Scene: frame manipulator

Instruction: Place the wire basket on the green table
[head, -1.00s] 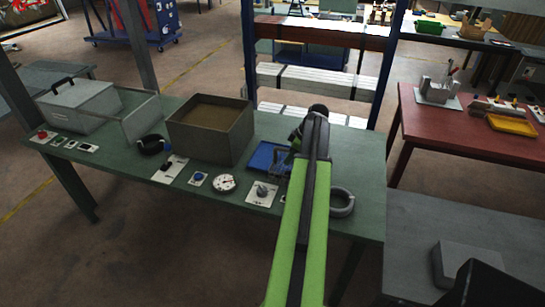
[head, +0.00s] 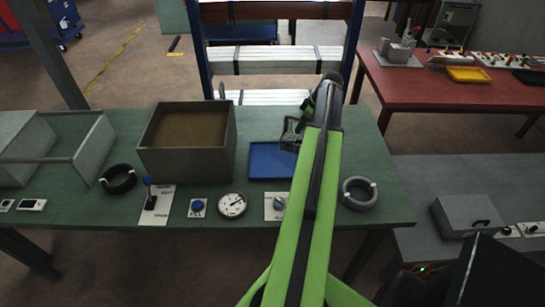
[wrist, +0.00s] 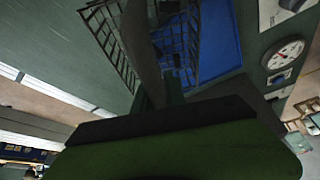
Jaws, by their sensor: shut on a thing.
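The wire basket (head: 291,133) is a small dark mesh basket. In the head view it shows at the back right corner of the blue tray, partly hidden by my arm. My gripper (head: 308,112) is shut on it. In the wrist view the basket's dark mesh (wrist: 182,45) shows on both sides of my gripper (wrist: 146,55), overlapping the blue tray. I cannot tell whether the basket touches the surface below it. The green table (head: 255,203) stretches across the head view under these things.
On the table are a blue tray (head: 264,165), an open brown-floored box (head: 186,165), a black ring (head: 118,180), a gauge (head: 232,205) and a grey ring (head: 359,194). A red table (head: 450,100) stands at right. The green surface right of my arm is mostly clear.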

